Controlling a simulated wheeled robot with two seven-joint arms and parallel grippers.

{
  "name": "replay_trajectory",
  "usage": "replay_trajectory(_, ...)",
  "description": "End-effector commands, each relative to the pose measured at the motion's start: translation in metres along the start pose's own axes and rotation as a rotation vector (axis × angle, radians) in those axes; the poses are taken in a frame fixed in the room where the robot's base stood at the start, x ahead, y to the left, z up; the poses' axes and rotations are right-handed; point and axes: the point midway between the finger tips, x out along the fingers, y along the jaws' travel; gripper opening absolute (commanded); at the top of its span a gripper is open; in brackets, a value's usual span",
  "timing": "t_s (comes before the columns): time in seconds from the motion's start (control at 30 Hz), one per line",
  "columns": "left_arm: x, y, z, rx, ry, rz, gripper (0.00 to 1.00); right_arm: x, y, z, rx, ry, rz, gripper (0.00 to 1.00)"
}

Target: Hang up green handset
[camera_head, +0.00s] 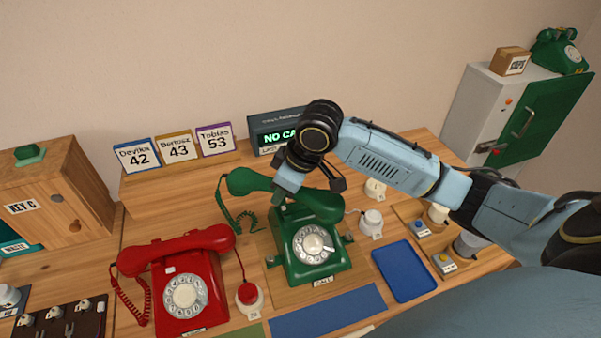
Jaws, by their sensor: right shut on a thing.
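The green dial phone (296,262) stands at the middle of the desk with its dial facing me. The green handset (247,181) is at the top of this phone, its left end sticking out past the body and higher than its right end. My right gripper (287,190) reaches down from behind and is shut on the handset, hiding its middle. I cannot tell whether the handset touches the cradle. A green coiled cord hangs from its left end. My left gripper is not in view.
A red dial phone (190,290) with its handset on top stands at the left. A blue tray (404,271) lies at the right. A dark display box (268,131) and name cards (178,146) stand behind. A cabinet with a green door (541,118) stands at the far right.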

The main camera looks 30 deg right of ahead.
Motion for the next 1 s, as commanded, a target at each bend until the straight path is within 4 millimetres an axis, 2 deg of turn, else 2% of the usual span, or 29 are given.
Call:
replay_trajectory(0.1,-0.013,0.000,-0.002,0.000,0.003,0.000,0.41,0.005,0.016,0.004,-0.163,-0.002,-0.070,0.00)
replay_trajectory(0.3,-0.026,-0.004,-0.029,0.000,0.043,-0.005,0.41,0.014,0.040,0.013,-0.420,0.000,-0.175,0.00)
replay_trajectory(0.43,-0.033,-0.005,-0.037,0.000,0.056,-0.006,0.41,0.018,0.054,0.019,-0.541,0.000,-0.224,0.00)
replay_trajectory(0.73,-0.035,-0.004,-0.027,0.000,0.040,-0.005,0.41,0.024,0.066,0.026,-0.645,0.001,-0.264,0.00)
replay_trajectory(1.0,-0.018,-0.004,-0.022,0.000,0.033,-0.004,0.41,0.039,0.066,0.033,-0.646,0.000,-0.264,0.00)
